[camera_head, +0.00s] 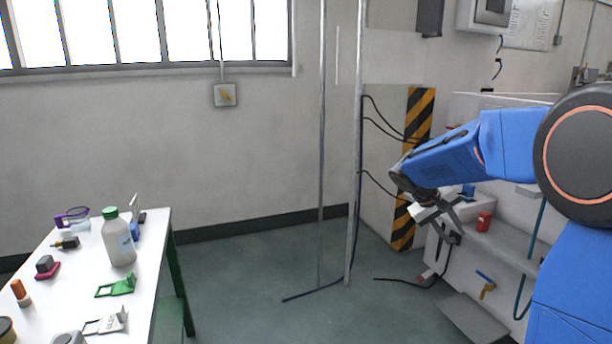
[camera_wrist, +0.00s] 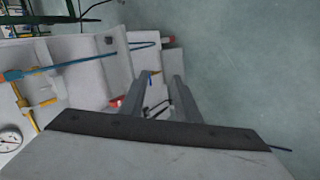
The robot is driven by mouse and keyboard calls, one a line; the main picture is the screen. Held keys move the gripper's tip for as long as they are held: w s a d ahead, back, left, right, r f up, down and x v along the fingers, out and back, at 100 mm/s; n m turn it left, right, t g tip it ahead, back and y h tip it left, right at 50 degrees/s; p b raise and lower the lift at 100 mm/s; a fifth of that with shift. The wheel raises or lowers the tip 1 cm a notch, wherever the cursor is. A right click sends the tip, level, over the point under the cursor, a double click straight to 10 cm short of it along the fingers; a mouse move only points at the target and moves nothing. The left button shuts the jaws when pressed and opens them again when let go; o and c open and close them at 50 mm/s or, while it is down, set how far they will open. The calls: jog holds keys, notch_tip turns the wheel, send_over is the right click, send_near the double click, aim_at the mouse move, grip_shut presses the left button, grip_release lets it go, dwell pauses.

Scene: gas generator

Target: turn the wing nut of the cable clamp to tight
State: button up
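My gripper (camera_head: 458,226) hangs from the blue arm at the right, in front of the white machine (camera_head: 439,259). In the wrist view its two fingers (camera_wrist: 161,78) stand apart with nothing held between them. A small yellow and blue part shows at the left fingertip, and thin dark cable shows between the fingers farther down. I cannot make out the cable clamp or its wing nut for certain in either view. They may be too small or hidden behind my gripper.
A red cylinder (camera_head: 484,221) stands on the machine's ledge, right of my gripper. A yellow valve with a blue handle (camera_head: 487,288) sits below. A gauge (camera_wrist: 10,138) shows in the wrist view. A white table (camera_head: 75,282) with bottle and tools stands left; the floor between is mostly clear.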

jog(key=s+a+f+t+y, duration=0.1)
jog(key=s+a, duration=0.3)
jog(key=s, duration=0.8)
jog(key=s+a+f+t+y, duration=0.1)
jog(key=s+a+y, duration=0.3)
jog(key=s, duration=0.8)
jog(key=s+a+t+y, duration=0.1)
jog(key=s+a, duration=0.4)
jog(key=s, duration=0.7)
jog(key=shift+s+f+t+y, duration=0.2)
jog(key=shift+f+t+y, duration=0.2)
jog(key=shift+y, duration=0.5)
